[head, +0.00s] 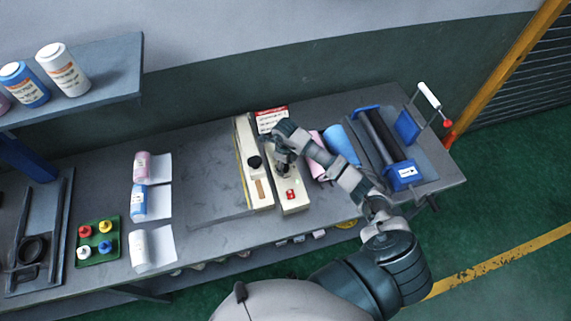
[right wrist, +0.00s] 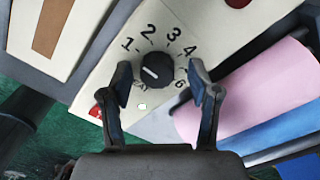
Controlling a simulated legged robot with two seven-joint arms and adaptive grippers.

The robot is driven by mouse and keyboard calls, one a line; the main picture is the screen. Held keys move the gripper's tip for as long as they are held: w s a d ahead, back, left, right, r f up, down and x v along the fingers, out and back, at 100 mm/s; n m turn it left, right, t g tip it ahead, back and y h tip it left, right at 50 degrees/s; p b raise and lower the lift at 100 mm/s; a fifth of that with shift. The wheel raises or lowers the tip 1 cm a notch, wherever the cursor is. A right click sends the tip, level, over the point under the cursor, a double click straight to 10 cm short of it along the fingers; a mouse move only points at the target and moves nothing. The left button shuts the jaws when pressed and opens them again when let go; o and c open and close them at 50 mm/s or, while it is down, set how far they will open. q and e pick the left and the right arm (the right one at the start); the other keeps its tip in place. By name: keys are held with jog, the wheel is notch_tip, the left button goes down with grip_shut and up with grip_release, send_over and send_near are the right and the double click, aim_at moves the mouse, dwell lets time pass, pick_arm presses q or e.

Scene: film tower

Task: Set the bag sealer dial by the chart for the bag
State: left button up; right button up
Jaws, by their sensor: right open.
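The bag sealer (head: 292,199) is a cream bar-shaped unit on the bench. A short white pointer line on the dial lies toward the left; the exact setting is hard to tell. My right gripper (right wrist: 164,88) is open, its fingers on either side of the dial; contact cannot be told. In the head view my right gripper (head: 284,165) hides the dial. A red-and-white chart (head: 271,119) stands behind the sealer; its text is too small to read. My left gripper is out of view.
Pink (head: 318,141) and blue (head: 343,146) rolls lie right of the sealer, near a blue-ended roller device (head: 381,140). Bottles on white sheets and a green tray (head: 96,259) of coloured caps are at left. The bench between them and the sealer is largely clear.

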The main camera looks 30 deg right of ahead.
jog(key=shift+a, duration=0.25)
jog(key=shift+r, duration=0.1)
jog(key=c, duration=1.1)
jog(key=shift+c, duration=0.3)
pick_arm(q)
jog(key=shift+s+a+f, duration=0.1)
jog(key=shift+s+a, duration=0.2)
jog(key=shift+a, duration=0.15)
pick_arm(e)
jog(key=shift+d, duration=0.15)
